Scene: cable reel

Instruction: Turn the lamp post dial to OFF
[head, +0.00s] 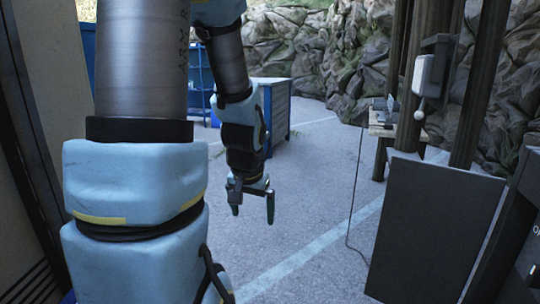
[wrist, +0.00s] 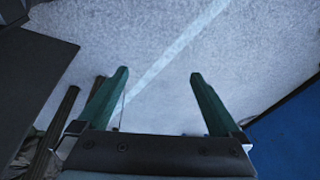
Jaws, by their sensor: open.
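My gripper (head: 252,214) hangs open and empty above the paved ground, left of the middle of the head view. In the wrist view its two green fingers (wrist: 160,75) are wide apart with only pavement between them. A dark cabinet (head: 508,225) at the right edge of the head view bears white lettering starting with "O", cut off by the frame. I cannot make out the lamp post dial or its setting. My gripper is well left of the cabinet, apart from it.
A pale box (head: 424,76) with a round knob below is fixed to dark posts (head: 477,85). A dark upright panel (head: 426,232) stands before them, with a small wooden table (head: 381,123) behind. A blue container (head: 277,115) stands at the back. Pavement between is clear, except a thin cable.

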